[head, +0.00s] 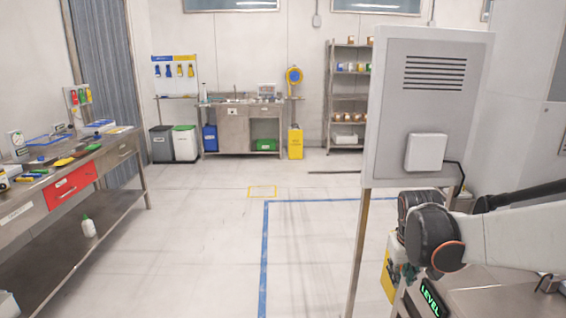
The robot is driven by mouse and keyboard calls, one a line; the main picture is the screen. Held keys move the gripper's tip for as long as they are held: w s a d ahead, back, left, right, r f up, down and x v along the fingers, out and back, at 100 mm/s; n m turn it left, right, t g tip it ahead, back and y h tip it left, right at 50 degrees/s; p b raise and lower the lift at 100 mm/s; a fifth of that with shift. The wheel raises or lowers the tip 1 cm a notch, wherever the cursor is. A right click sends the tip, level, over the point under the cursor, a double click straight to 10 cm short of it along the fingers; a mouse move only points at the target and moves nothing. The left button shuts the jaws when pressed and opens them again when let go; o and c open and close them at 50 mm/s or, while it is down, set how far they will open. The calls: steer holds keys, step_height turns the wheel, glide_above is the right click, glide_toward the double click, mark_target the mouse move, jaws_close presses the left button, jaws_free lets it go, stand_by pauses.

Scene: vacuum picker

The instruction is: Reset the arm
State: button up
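A white arm link with a black joint and an orange ring (440,240) reaches in from the right edge, bent at the joint. I cannot tell from this view whether it is mine. It hangs over a steel surface (490,290) with a lit green "LEVEL" display (431,299) on its front edge. A dark tube-like part (520,194) lies behind the link. My gripper cannot be made out in this view, so its fingers and anything in them are hidden.
A grey vented panel (425,110) on a post stands close by, left of the arm link. A steel workbench with a red drawer (70,186) lines the left. A sink bench (232,128) and shelves (346,95) stand at the back. The blue-taped floor (320,240) between is clear.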

steer(key=s+a+r+t, duration=0.1)
steer(key=s+a+r, duration=0.1)
steer(key=s, duration=0.5)
steer(key=s+a+r+t+y, duration=0.1)
steer(key=s+a+r, duration=0.1)
steer(key=s+a, duration=0.2)
steer(key=s+a+r+t, duration=0.2)
steer(key=s+a, duration=0.1)
steer(key=s, duration=0.7)
steer(key=shift+s+a+y, duration=0.3)
steer(key=shift+s+a, duration=0.05)
steer(key=shift+a, duration=0.05)
